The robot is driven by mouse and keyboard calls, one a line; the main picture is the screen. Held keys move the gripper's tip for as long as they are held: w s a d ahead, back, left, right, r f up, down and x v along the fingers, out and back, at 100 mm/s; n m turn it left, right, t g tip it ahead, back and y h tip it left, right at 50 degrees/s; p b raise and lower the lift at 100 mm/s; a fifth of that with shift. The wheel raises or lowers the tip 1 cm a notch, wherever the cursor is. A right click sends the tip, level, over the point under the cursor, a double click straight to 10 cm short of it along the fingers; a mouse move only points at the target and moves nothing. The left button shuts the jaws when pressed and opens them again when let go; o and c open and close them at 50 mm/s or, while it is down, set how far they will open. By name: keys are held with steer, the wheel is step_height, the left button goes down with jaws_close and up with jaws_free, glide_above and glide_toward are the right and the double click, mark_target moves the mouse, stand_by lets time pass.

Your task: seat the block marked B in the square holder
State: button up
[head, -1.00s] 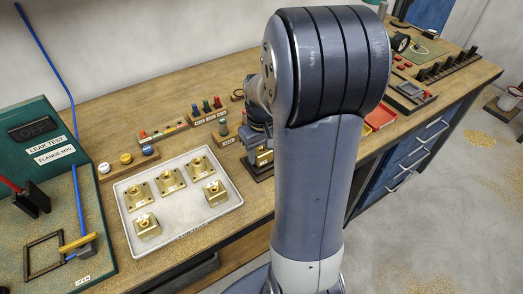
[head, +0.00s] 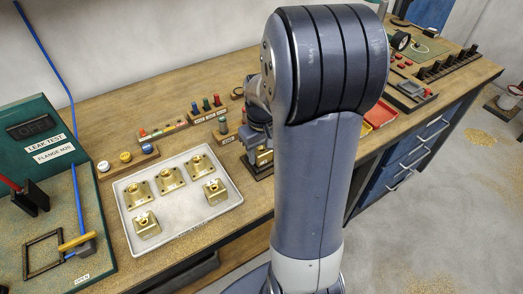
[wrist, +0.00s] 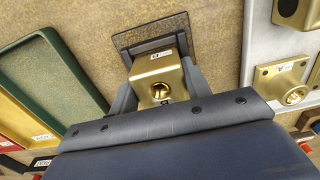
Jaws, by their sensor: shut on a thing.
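My gripper (wrist: 161,85) is shut on a brass block (wrist: 153,72) with a round bore, one finger on each side. A small label shows on the block, but its letter is too small to read surely. The dark square holder (wrist: 122,41) shows directly past the block in the wrist view, and the block overlaps its near part. I cannot tell whether the block is down inside the holder or just above it. In the head view the brass block (head: 264,157) shows at the dark holder (head: 259,172), partly hidden by my arm.
A white tray (head: 185,225) with several brass parts stands left of the holder. A part marked A (wrist: 280,80) shows in the wrist view. Green (wrist: 50,60) and red bins lie on the other side. The leak test box (head: 38,135) stands far left.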

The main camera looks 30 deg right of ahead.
steer(key=o, duration=1.9)
steer(key=shift+r, duration=0.1)
steer(key=shift+r+p, duration=3)
steer(key=shift+r, duration=0.5)
steer(key=shift+f, duration=0.25)
step_height(320, 180, down, 7)
steer(key=b, duration=0.6)
steer(key=shift+r, duration=0.2)
